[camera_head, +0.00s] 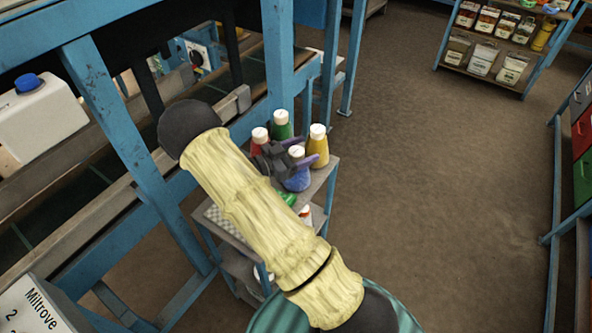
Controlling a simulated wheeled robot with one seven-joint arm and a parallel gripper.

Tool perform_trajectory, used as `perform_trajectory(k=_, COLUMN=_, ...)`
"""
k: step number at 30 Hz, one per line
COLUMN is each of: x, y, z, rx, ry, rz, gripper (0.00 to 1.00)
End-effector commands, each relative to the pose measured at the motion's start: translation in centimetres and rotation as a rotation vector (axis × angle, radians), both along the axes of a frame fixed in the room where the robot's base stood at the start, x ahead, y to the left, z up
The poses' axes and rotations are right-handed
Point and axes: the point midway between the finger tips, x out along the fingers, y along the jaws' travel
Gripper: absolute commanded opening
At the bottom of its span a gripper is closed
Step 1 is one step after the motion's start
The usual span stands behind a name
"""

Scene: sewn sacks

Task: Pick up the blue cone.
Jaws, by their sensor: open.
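The blue cone (299,182), which looks like a blue bottle with a white cap, stands on a small shelf stand. My gripper (299,157) is at its white cap, with dark and purple fingers spread around or just above it. The fingers are open; whether they touch the cap cannot be told. My sleeved arm and the gripper hide part of the stand and the cone's left side.
A yellow bottle (318,147), a green bottle (281,125) and a partly hidden red bottle (259,138) stand close around the cone on the stand (322,186). A blue frame (112,123) rises at left. Brown floor (430,190) is clear at right.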

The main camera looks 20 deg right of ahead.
Motion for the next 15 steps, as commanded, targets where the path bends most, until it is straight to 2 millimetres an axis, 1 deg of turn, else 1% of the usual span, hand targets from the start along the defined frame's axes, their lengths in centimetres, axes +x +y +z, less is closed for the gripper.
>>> perform_trajectory(k=10, x=-0.03, y=-0.02, z=-0.01, rx=0.000, ry=0.000, rz=-0.002, gripper=0.67)
perform_trajectory(k=12, x=-0.04, y=-0.02, z=-0.02, rx=0.000, ry=0.000, rz=-0.002, gripper=0.53)
perform_trajectory(k=14, x=-0.04, y=-0.02, z=-0.01, rx=0.000, ry=0.000, rz=-0.002, gripper=0.41)
perform_trajectory(k=15, x=-0.03, y=-0.02, z=-0.01, rx=0.000, ry=0.000, rz=-0.002, gripper=0.34)
